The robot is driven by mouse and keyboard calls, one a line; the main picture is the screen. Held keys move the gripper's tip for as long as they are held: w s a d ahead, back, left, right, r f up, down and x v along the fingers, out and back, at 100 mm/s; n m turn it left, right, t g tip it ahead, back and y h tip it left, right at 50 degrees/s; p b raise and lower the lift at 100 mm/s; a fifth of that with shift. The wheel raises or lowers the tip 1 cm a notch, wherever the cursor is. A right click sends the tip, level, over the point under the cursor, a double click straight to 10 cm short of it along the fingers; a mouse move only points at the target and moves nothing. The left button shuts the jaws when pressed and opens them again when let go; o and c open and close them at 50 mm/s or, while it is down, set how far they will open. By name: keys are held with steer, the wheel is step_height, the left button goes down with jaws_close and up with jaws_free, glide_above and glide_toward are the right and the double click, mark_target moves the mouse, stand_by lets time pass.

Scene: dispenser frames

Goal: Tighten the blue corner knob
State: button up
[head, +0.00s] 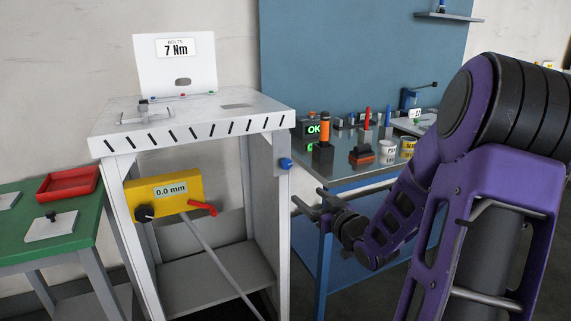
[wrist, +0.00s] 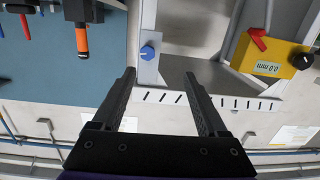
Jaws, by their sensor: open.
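The blue corner knob (head: 285,163) sits on the right front post of the white dispenser frame (head: 282,215), a little below its top. In the wrist view, which is upside down, the blue knob (wrist: 148,52) shows on the pale post, just beyond and between the lines of my two fingers. My gripper (head: 298,206) is open and empty, to the right of the post and lower than the knob in the head view. In the wrist view my gripper (wrist: 159,73) has its black fingers wide apart, with no contact on the knob visible.
A yellow box (head: 163,193) reading 0.0 mm, with a black knob and red lever, is on the frame. A sign (head: 176,60) reading 7 Nm stands on top. A blue bench (head: 335,178) with tools and cans is at right; a green table (head: 55,233) is at left.

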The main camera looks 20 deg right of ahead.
steer(key=d+m, duration=0.2)
steer(key=b, duration=0.2)
glide_toward(288, 164)
steer(key=shift+t+h, duration=0.4)
steer(key=w, duration=0.6)
steer(key=w+a, duration=0.1)
steer(key=w, duration=0.2)
steer(key=shift+w+f, duration=0.2)
steer(key=shift+f, duration=0.15)
jaws_close()
